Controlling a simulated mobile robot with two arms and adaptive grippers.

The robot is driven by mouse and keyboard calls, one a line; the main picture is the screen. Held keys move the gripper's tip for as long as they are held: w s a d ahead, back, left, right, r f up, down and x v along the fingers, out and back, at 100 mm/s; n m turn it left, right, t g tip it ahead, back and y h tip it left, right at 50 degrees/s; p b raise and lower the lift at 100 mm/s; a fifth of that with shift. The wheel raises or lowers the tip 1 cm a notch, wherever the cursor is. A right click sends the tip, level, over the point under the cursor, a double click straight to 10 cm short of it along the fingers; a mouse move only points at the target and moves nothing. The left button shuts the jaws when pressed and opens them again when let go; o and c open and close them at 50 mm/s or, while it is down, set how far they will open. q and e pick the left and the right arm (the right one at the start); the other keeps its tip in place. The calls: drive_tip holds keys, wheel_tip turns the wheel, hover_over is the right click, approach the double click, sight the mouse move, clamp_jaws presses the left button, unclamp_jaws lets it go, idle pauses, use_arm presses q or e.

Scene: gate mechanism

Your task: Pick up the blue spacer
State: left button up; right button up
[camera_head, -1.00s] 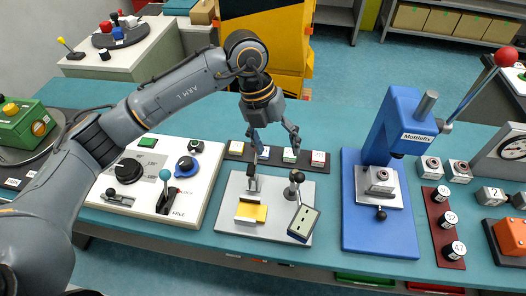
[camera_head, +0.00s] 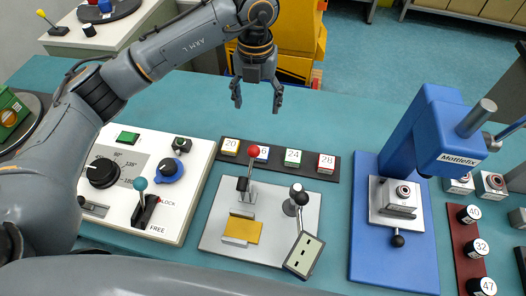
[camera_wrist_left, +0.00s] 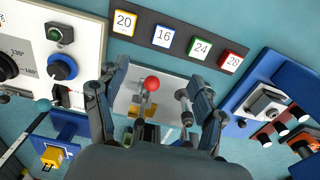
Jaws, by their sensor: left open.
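The blue spacer (camera_head: 262,153), its top marked 16, sits on a dark strip (camera_head: 316,170) between the yellow 20 spacer (camera_head: 230,146) and the green 24 spacer (camera_head: 293,157). A red lever knob partly hides it in the head view. In the left wrist view the blue spacer (camera_wrist_left: 163,36) shows clear. My left gripper (camera_head: 257,104) is open and empty, fingers pointing down, above and behind the strip in the head view. Its spread fingers (camera_wrist_left: 158,72) also show in the wrist view. My right gripper is not in view.
The red spacer 28 (camera_head: 326,163) ends the strip. In front stands a grey plate (camera_head: 215,232) with a red-knobbed lever (camera_head: 253,152) and a yellow block (camera_head: 246,231). A white control panel (camera_head: 190,200) is left, a blue press (camera_head: 380,250) right. Bare teal table lies behind the strip.

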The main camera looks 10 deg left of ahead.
use_arm(q)
drive_tip(key=b, duration=0.4)
hover_over(261, 147)
drive_tip(key=s, duration=0.1)
wheel_tip(261, 147, down, 4)
drive_tip(key=f, duration=0.1)
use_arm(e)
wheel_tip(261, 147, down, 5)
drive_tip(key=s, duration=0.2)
use_arm(q)
drive_tip(key=f+p, duration=0.1)
drive_tip(key=f, duration=0.2)
drive_tip(key=f+p, duration=0.1)
drive_tip(key=f, duration=0.3)
drive_tip(key=shift+s+a+f, duration=0.2)
drive_tip(key=shift+f, duration=0.05)
drive_tip(key=f, duration=0.1)
drive_tip(key=f+p, duration=0.1)
drive_tip(key=f, duration=0.1)
drive_tip(key=f+p, duration=0.1)
drive_tip(key=shift+s+d+f, duration=0.2)
drive_tip(key=shift+d+f, duration=0.1)
drive_tip(key=shift+d, duration=0.1)
drive_tip(key=shift+f, duration=0.55)
drive_tip(key=c, duration=1.3)
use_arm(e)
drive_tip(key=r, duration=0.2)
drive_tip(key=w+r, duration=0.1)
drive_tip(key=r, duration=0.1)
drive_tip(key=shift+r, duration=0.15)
